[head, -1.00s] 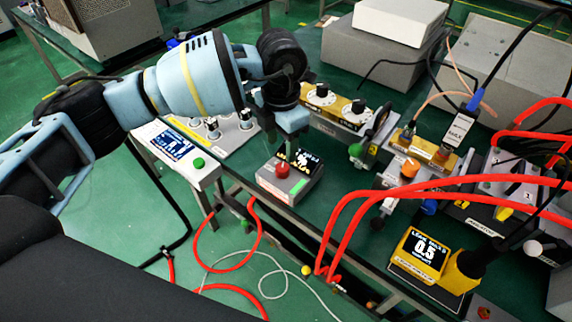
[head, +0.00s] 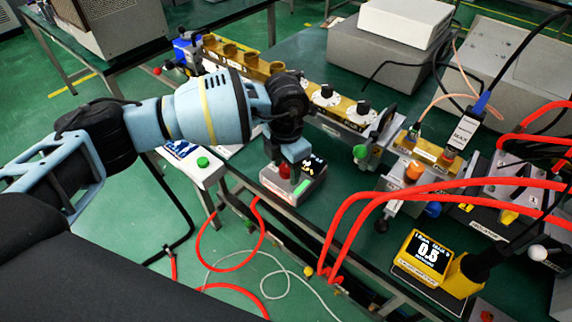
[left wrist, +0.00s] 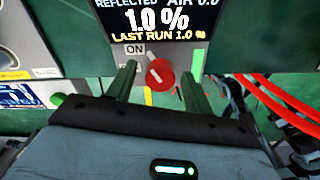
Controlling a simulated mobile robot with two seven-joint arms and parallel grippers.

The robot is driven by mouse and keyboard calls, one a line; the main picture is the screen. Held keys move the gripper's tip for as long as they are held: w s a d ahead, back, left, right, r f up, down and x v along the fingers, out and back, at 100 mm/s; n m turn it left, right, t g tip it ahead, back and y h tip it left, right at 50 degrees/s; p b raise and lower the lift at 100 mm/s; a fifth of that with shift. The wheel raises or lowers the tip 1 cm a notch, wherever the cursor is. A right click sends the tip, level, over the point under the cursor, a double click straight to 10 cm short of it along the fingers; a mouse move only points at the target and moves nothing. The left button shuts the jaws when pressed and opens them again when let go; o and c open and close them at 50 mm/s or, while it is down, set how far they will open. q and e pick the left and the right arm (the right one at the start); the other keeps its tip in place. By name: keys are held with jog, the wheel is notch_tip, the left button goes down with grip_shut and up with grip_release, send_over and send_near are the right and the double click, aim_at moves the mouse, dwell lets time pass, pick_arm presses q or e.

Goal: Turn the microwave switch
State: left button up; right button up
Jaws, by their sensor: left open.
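The switch is a red round knob (head: 284,171) on a small grey box (head: 290,190) with a dark display. In the left wrist view the red knob (left wrist: 160,73) has a short white mark and an ON label at its upper left. My left gripper (head: 289,156) is over the box at the knob, its fingers partly hidden by the wrist. In the left wrist view my left gripper (left wrist: 158,78) is open, one finger on each side of the knob, with a gap visible at each side. The display (left wrist: 155,20) reads 1.0 %. My right gripper is not in view.
A panel with a green button (head: 203,162) stands left of the box. A rail with dials (head: 345,112) is behind it. Red hoses (head: 370,195) and a yellow meter (head: 425,255) lie to the right. The table's front edge is close to the box.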

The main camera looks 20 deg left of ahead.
pick_arm(q)
jog(key=c, duration=1)
